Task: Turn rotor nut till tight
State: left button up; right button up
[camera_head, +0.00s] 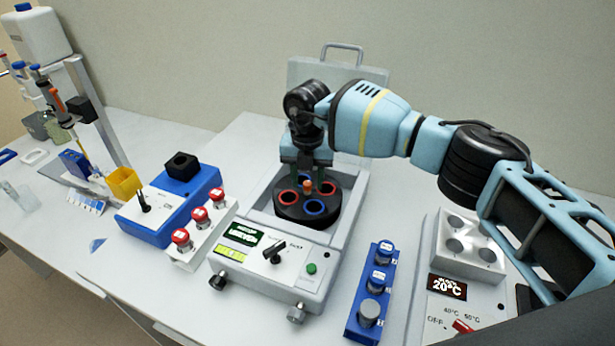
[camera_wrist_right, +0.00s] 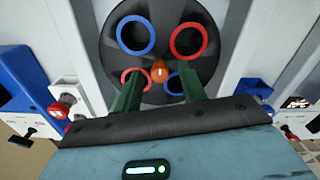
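The black rotor (camera_head: 291,211) sits in the open centrifuge (camera_head: 262,262), with red and blue rings around its holes. The small orange rotor nut (camera_head: 308,185) stands at its centre; it also shows in the right wrist view (camera_wrist_right: 160,71). My right gripper (camera_head: 309,178) points down over the rotor. In the right wrist view its two green fingers (camera_wrist_right: 160,85) are spread apart, one to each side of the nut, with clear gaps between. They do not touch the nut. How high the tips are above the rotor is hard to tell. My left gripper is not in view.
The centrifuge lid (camera_head: 335,68) stands raised behind. Red-capped tubes in a white rack (camera_head: 190,255) and a blue device (camera_head: 165,205) stand left. A blue rack (camera_head: 365,310) and a heating block (camera_head: 465,250) stand right. Bare bench lies between the blue rack and heater.

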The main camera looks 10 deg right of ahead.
aim_at(308, 182)
jog(key=shift+r, duration=3.9)
